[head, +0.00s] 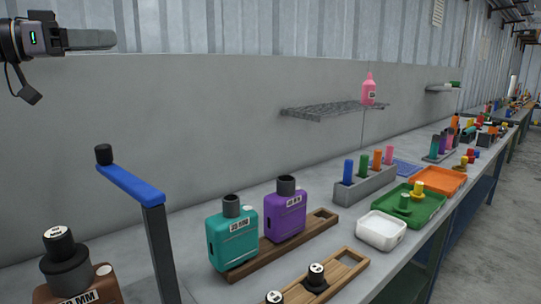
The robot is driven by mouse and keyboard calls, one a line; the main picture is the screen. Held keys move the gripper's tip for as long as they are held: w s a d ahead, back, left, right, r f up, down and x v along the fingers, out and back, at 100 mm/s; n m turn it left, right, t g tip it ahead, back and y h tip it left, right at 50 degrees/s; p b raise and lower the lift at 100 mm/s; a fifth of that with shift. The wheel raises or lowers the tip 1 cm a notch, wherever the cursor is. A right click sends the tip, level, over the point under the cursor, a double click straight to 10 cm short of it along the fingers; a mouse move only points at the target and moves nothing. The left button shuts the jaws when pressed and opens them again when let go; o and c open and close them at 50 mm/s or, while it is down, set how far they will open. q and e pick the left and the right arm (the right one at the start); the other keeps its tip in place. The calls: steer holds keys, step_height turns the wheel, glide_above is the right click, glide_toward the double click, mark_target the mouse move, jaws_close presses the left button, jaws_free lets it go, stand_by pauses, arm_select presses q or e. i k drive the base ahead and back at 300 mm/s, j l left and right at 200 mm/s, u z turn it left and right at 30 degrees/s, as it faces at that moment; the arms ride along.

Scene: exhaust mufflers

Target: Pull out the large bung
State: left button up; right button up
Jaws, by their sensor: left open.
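A brown muffler block (84,289) with a label ending in "MM" stands at the lower left, cut off by the frame's edge. A black bung (58,241) with a white-marked top sits upright in its dark collar. A teal muffler (233,240) and a purple muffler (285,217) stand on a wooden rack, with dark necks on top. Two smaller black bungs sit in a front wooden rack, one here (317,277). My left gripper (104,40) is open and empty at the upper left, high above the brown muffler. My right gripper is out of view.
A black post with a blue bar (131,185) and black knob rises between the brown and teal mufflers. A white tray (380,238), green tray (431,213), orange tray (455,178) and grey peg block (365,189) stand farther right. A wire shelf (325,111) hangs on the wall.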

mark_target(63, 255)
steer(key=k+l, duration=0.5)
steer(key=k, duration=0.15)
steer(key=k+l, duration=0.55)
steer(key=k, duration=0.05)
